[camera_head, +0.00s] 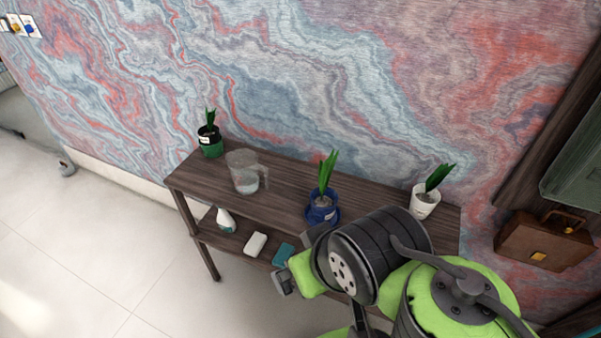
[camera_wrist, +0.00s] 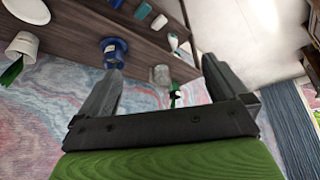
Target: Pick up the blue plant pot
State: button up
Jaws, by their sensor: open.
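The blue plant pot (camera_head: 322,215) holds a green leafy plant and stands upright on the top of a dark wooden shelf table (camera_head: 285,180), in the head view. In the wrist view, which looks turned over, the blue pot (camera_wrist: 113,50) shows just beyond the tip of the left finger. My gripper (camera_wrist: 162,67) has its two fingers spread wide with nothing between them. It is apart from the pot, as far as I can tell. In the head view my arm hides the front right part of the table.
A white plant pot (camera_head: 424,204) stands right of the blue one. The lower shelf holds a spray bottle (camera_head: 226,220), a white block (camera_head: 255,244) and a teal block (camera_head: 283,254). A brown case (camera_head: 540,242) is at right.

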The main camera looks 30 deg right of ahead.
aim_at(322, 198)
jog(key=i+j+z, duration=0.25)
jog(key=z, duration=0.2)
jog(key=i+j+z, duration=0.6)
jog(key=j+z, duration=0.3)
jog(key=i+j+z, duration=0.2)
jog(key=j+z, duration=0.25)
